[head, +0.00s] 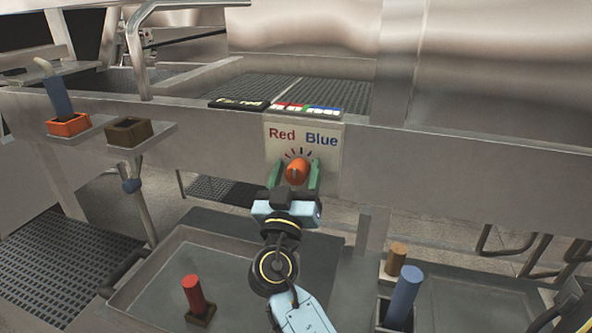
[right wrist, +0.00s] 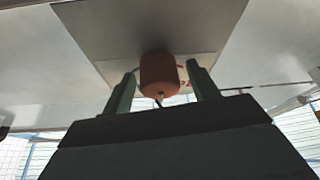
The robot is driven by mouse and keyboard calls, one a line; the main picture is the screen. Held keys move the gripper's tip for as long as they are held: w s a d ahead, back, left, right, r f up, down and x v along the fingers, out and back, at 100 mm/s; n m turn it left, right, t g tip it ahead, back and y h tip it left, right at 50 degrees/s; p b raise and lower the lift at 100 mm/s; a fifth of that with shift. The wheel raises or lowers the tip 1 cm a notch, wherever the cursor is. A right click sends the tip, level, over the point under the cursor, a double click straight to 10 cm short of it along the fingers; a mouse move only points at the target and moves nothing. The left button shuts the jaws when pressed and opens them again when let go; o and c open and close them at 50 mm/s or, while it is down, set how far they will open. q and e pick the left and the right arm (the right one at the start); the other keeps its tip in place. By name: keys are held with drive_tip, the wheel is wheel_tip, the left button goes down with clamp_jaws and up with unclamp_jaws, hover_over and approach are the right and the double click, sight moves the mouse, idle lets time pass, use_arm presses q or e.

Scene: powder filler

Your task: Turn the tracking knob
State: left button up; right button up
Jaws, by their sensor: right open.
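The tracking knob (head: 296,171) is orange and round, on a pale panel (head: 331,154) marked "Red" at left and "Blue" at right. Dark tick marks fan out above the knob. My right gripper (head: 295,177) is at the panel, with one green finger on each side of the knob. In the right wrist view the knob (right wrist: 159,73) sits between the two open fingers (right wrist: 160,92), with gaps visible on both sides. My left gripper does not clearly show in either view.
Above the panel lies a strip of coloured labels (head: 306,109). At left, a blue-handled piece (head: 58,95) stands in an orange holder beside an empty brown socket (head: 129,131). Below are a red cylinder (head: 193,294) in a tray and a blue cylinder (head: 405,293) at right.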

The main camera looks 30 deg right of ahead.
drive_tip(key=shift+c, duration=0.5)
drive_tip(key=c, duration=0.9)
